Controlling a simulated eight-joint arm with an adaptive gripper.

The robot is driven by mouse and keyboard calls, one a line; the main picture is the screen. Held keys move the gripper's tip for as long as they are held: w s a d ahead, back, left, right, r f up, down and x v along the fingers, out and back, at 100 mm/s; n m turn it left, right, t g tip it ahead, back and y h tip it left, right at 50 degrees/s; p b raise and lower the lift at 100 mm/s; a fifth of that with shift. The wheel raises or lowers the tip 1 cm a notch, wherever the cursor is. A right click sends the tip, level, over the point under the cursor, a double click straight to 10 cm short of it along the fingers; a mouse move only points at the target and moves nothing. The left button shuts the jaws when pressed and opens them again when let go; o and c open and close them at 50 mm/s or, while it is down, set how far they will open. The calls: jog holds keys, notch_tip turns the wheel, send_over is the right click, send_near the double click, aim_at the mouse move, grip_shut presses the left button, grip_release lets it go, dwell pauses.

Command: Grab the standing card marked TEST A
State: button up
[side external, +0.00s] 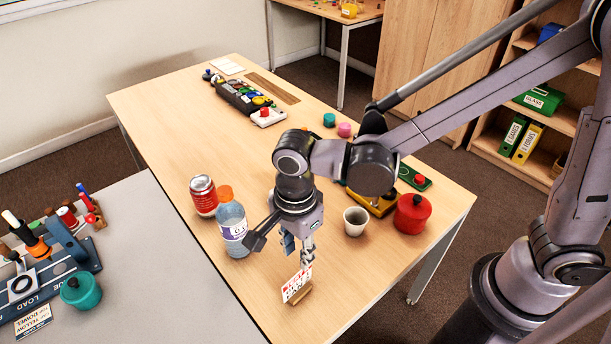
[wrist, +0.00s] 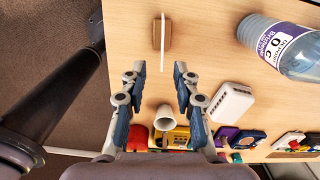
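A small white card with red marks (side external: 297,283) stands in a wooden holder (side external: 297,297) near the table's front edge; its lettering is too small to read surely. In the wrist view the card (wrist: 163,40) shows edge-on as a thin white strip across its holder (wrist: 156,35). My gripper (side external: 298,250) is above and just behind the card in the side view. In the wrist view my gripper (wrist: 160,68) is open and empty, its two fingers apart, with the card just beyond the fingertips and roughly between their lines.
A bottle with an orange cap (side external: 232,225) and a red can (side external: 204,196) stand left of my gripper. A pale cup (side external: 355,221) and a red pot (side external: 412,213) stand to the right. A white box (wrist: 231,102) lies beside the right finger in the wrist view.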

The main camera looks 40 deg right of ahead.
aim_at(297, 274)
jog(key=shift+w+f, duration=0.2)
jog(key=shift+f, duration=5.05)
jog(key=shift+f, duration=0.25)
grip_shut()
